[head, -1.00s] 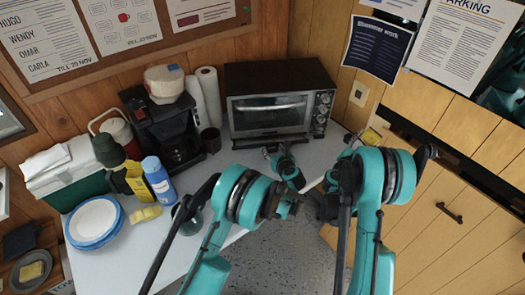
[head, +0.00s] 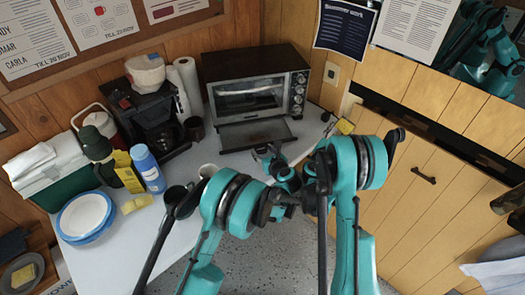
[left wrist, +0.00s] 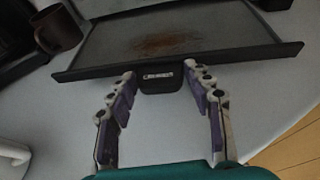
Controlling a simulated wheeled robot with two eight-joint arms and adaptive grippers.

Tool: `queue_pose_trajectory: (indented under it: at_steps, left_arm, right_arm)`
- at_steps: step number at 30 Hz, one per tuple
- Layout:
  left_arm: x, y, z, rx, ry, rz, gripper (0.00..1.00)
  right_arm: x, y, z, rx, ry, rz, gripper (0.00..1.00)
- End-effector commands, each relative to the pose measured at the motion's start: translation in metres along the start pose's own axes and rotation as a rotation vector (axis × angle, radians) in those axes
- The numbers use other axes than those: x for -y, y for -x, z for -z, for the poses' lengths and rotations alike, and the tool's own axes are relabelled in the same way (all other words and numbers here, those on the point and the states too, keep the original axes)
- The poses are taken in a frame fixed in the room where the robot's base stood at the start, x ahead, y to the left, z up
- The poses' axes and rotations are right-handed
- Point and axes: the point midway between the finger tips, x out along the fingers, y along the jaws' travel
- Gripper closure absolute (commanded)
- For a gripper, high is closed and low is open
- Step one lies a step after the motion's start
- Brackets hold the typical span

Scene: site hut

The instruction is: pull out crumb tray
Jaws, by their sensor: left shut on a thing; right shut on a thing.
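The dark crumb tray (head: 275,140) sticks out at the front of the toaster oven (head: 257,95), below its glass door. In the left wrist view the tray (left wrist: 225,35) is flat, with brown crumbs on it and a short black handle (left wrist: 160,80) at the middle of its front lip. My left gripper (head: 267,153) is at the tray's front edge; in the left wrist view its two fingers (left wrist: 160,76) are on either side of the handle, shut on it. My right arm's teal joint shows right of the tray, but I cannot make out its gripper, which seems hidden behind the arm.
A dark brown mug (head: 194,128) stands left of the oven, beside the coffee maker (head: 155,115) and paper towels (head: 187,85). A white mug (head: 207,170) stands nearer the front. A blue bottle (head: 148,168) and plates (head: 85,215) are further left. The counter in front of the tray is clear.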

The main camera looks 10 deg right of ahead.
Motion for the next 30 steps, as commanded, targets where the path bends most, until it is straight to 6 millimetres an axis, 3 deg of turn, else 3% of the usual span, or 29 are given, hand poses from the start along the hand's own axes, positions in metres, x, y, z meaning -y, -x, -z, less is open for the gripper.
queue_pose_trajectory:
  at_steps: [1, 3, 14, 30]
  left_arm:
    - [0.0, 0.0, 0.0, -0.001, -0.001, 0.0, 0.47]
    - [0.0, 0.0, 0.0, -0.001, -0.001, 0.0, 0.28]
    - [0.0, 0.001, -0.003, 0.0, 0.0, 0.0, 0.27]
    - [0.0, 0.035, -0.084, -0.001, -0.001, 0.0, 0.27]
  right_arm:
    - [0.0, 0.0, 0.0, 0.0, 0.0, 0.0, 0.71]
    - [0.0, 0.0, 0.0, 0.0, 0.0, 0.0, 0.71]
    - [0.0, 0.0, 0.0, 0.0, 0.0, 0.0, 0.71]
    - [0.0, 0.0, 0.0, 0.0, 0.0, 0.0, 0.71]
